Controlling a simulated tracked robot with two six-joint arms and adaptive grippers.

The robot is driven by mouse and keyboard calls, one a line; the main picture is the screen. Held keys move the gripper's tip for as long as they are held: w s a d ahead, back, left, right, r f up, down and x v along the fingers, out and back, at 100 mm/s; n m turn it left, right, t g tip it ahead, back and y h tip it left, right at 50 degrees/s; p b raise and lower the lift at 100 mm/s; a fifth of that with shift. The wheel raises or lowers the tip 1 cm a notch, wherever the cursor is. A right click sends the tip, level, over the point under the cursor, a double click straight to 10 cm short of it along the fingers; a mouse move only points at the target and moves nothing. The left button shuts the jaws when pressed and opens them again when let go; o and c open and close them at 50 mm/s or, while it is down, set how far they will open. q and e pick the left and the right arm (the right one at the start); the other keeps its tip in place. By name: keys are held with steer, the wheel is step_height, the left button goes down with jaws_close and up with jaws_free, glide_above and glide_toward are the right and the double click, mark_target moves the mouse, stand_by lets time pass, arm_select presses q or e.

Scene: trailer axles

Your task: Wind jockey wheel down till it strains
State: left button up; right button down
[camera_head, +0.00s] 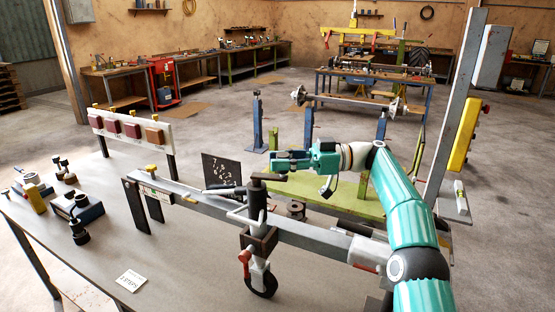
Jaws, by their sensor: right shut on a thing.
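The jockey wheel (262,281) has a dark tyre and a red-marked bracket. It hangs upright below a dark clamp (258,241) on the grey trailer drawbar (315,238). Its dark tube (256,203) rises above the clamp to a crank handle (267,177) at the top. My right gripper (284,165) reaches in from the right at the crank's height and is shut at the handle. The exact grip is partly hidden by the fingers. I cannot tell whether the tyre presses on the surface below. My left gripper is out of view.
The grey bench (185,262) carries metal parts at the left and a small white label card (131,281). A board with coloured blocks (130,130) stands behind. A black number plate (222,170) is near the drawbar. A grey post (458,105) rises at right.

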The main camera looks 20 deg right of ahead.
steer(key=c, duration=1.3)
jaws_free()
steer(key=shift+d+f, duration=0.15)
steer(key=shift+f, duration=0.45)
steer(key=o, duration=0.4)
steer(key=shift+d+r, duration=0.1)
steer(key=shift+d, duration=0.1)
steer(key=shift+o, duration=0.2)
steer(key=shift+a+r, duration=0.2)
steer(key=shift+d, duration=0.1)
